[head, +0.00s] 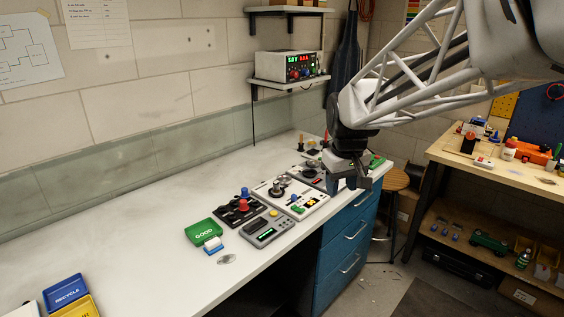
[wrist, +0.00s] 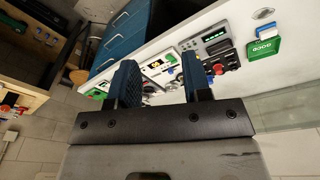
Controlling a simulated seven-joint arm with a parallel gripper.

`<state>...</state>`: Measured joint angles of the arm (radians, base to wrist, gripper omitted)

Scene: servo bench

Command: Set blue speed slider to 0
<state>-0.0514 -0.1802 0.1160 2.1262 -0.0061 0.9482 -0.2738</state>
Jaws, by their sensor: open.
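A blue knob (head: 244,192) stands next to a red knob (head: 243,205) on a dark control panel (head: 228,216) on the bench; I take it for the blue speed slider. Its scale and setting are too small to read. In the wrist view the red knob (wrist: 218,69) shows just right of the right finger. My gripper (head: 350,184) is open and empty, above the right end of the bench, well right of the blue knob and apart from it. Its two fingers (wrist: 160,82) also show in the wrist view, with panels beyond them.
A white panel (head: 270,187) and a grey box with a display (head: 266,232) sit beside the dark panel. A green GOOD tray (head: 203,232) lies at left. A blue RECYCLE bin (head: 66,291) stands at the front left.

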